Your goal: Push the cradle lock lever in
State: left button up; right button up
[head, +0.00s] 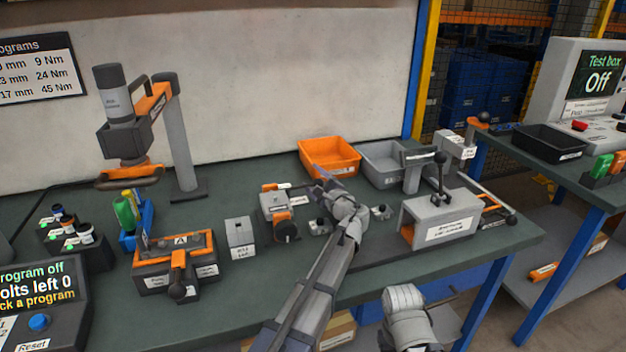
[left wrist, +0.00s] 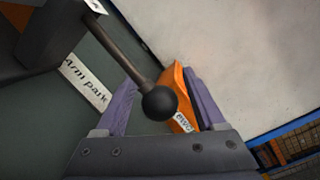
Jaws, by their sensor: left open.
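My left gripper (head: 322,180) reaches over the middle of the bench, by the orange bin. In the left wrist view its jaws (left wrist: 159,80) are open. A dark lever rod with a black ball knob (left wrist: 160,103) shows between the fingers, slanting in from a dark block at upper left. I cannot tell whether a finger touches it. This looks like the lock lever; its mount is mostly out of frame, and the hand hides that spot in the head view. A grey unit with an orange part (head: 273,203) stands left of the hand.
The orange bin (head: 330,172) and a grey bin (head: 377,178) stand behind the hand. A grey fixture with a black-knobbed lever (head: 432,212) stands to the right. An orange-and-black holder (head: 150,280) sits at front left. An "Arm park" label (left wrist: 86,84) lies beside the rod.

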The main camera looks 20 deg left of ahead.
pick_arm(q)
grip_shut()
dwell(0.6)
dwell(0.8)
